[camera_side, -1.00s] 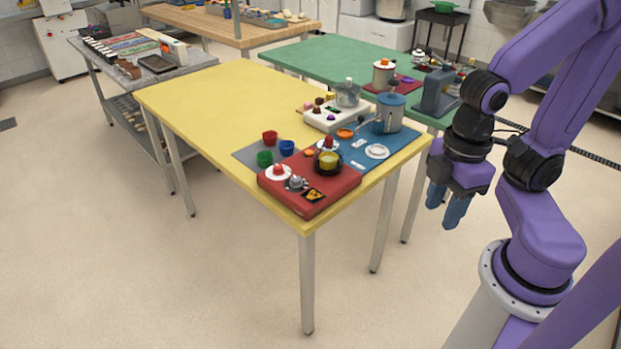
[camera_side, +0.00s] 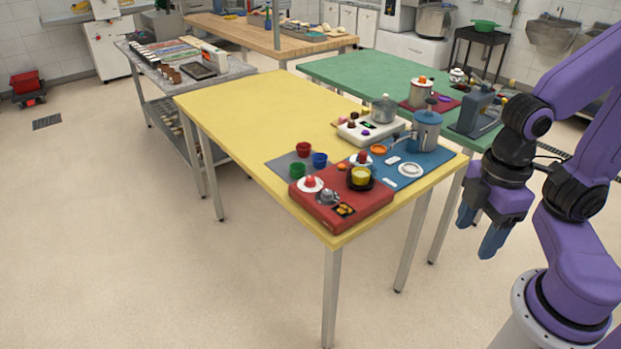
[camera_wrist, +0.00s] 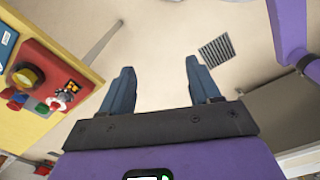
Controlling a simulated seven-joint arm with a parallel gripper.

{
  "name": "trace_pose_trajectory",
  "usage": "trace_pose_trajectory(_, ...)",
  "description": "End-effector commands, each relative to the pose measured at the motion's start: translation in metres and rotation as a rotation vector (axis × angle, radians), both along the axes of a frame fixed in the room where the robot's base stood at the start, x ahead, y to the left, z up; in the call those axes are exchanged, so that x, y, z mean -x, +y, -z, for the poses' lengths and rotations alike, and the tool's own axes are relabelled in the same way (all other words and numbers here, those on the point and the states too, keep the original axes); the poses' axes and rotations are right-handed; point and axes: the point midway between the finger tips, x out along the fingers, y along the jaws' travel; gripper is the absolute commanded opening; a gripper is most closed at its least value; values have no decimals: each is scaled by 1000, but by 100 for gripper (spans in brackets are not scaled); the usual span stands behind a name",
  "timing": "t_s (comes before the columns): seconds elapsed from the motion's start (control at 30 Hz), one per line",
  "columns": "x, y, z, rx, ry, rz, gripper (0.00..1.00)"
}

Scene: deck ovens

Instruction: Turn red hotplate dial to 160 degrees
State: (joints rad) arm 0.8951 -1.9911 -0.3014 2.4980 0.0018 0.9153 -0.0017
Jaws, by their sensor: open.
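The red hotplate (camera_side: 325,216) sits on the front right corner of the yellow table. On its top are a silver dial-like knob (camera_side: 327,196), a black panel with yellow markings (camera_side: 344,210), a red knob on a white disc (camera_side: 310,183) and a small pot with yellow contents (camera_side: 360,177). The dial's setting is too small to read. The hotplate also shows at the left of the wrist view (camera_wrist: 49,77). My gripper (camera_side: 479,242) is open and empty, pointing down beyond the table's right edge, apart from the hotplate. Its fingers show in the wrist view (camera_wrist: 158,75).
Red, blue and green cups stand on a grey mat (camera_side: 282,161) left of the hotplate. A green table (camera_side: 360,66) stands behind. The yellow table's (camera_side: 240,105) left half is clear.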

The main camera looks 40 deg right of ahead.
Motion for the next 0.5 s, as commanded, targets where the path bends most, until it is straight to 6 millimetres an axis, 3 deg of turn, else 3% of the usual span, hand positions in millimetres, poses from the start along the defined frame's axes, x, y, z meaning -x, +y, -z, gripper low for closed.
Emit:
trace_pose_trajectory(0.17,-27,20,-9,2,-1,21,61)
trace_pose_trajectory(0.5,-148,74,-34,12,1,95,61)
